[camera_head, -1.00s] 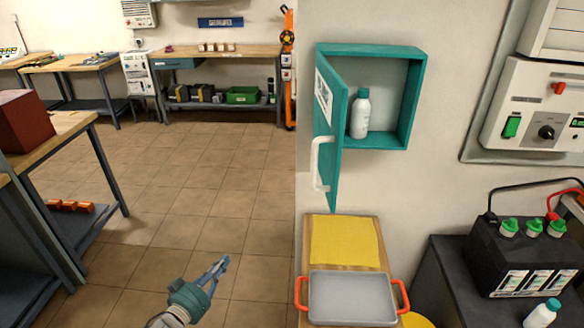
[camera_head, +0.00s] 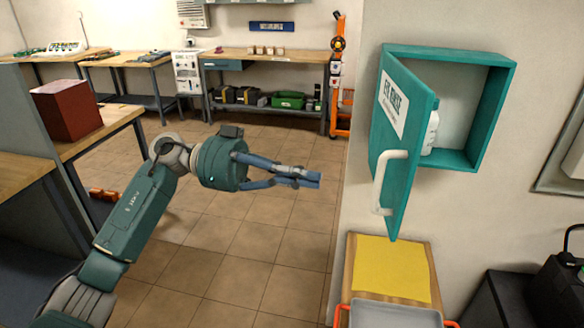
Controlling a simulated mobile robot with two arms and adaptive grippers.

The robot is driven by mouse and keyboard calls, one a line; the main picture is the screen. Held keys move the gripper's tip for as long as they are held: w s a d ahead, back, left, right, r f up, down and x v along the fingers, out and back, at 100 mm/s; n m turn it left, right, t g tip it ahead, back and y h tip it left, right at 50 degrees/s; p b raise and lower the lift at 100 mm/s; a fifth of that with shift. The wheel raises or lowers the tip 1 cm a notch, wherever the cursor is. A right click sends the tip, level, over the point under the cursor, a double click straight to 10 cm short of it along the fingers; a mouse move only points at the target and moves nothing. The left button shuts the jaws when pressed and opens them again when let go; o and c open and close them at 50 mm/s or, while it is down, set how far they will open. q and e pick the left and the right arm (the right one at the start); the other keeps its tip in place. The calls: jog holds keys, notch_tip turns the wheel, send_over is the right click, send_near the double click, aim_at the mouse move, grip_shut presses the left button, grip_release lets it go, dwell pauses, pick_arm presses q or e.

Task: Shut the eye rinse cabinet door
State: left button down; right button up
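The teal eye rinse cabinet (camera_head: 495,110) hangs on the wall at the right. Its door (camera_head: 415,115) is hinged on the left edge and stands open towards me, with a white label and a white handle (camera_head: 389,182). A white bottle (camera_head: 431,132) stands inside, partly hidden by the door. My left gripper (camera_head: 318,180) is raised to the left of the door, pointing right, at about the handle's height in the picture and apart from it. Its fingers look close together, with nothing seen between them. My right gripper is out of view.
Below the cabinet, a wooden stand (camera_head: 348,280) bears a yellow cloth (camera_head: 390,268) and a grey tray (camera_head: 392,316). A workbench with a red box (camera_head: 67,109) is at the left. Tiled floor is clear in the middle. A black battery (camera_head: 562,290) shows at lower right.

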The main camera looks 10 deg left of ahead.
aim_at(377, 188)
pick_arm(q)
jog(key=d+p, duration=0.2)
jog(key=d, duration=0.6)
jog(key=shift+d+p, duration=0.3)
jog(key=shift+d, duration=0.05)
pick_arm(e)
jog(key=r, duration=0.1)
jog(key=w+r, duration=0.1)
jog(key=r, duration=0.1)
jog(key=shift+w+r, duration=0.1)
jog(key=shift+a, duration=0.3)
